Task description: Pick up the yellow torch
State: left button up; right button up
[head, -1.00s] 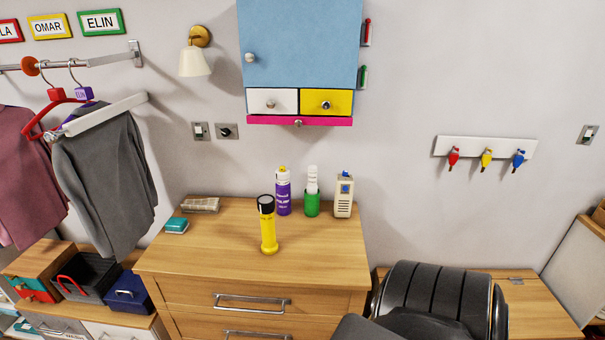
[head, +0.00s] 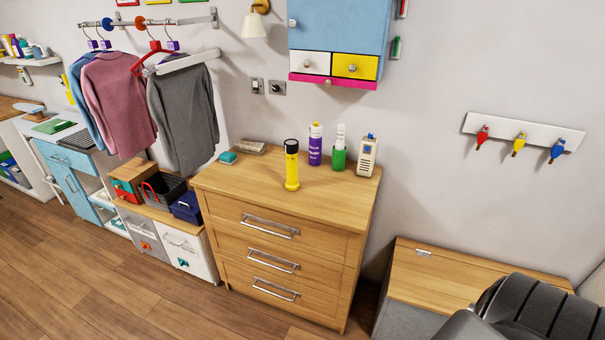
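The yellow torch (head: 292,168) stands upright on top of the wooden chest of drawers (head: 238,184), near the middle of its top, with its black head up. Nothing touches it. A dark arm part of mine shows at the bottom right, well away from the torch. Neither gripper's fingers can be seen.
Behind the torch stand a purple spray can (head: 315,148), a green bottle (head: 338,152) and a beige device (head: 366,156). A wall cabinet (head: 338,28) hangs above. Floor (head: 140,290) is clear in front.

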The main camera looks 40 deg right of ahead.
aim_at(292, 184)
jog(key=z, duration=1.95)
jog(key=i, duration=0.5)
jog(key=u, duration=0.05)
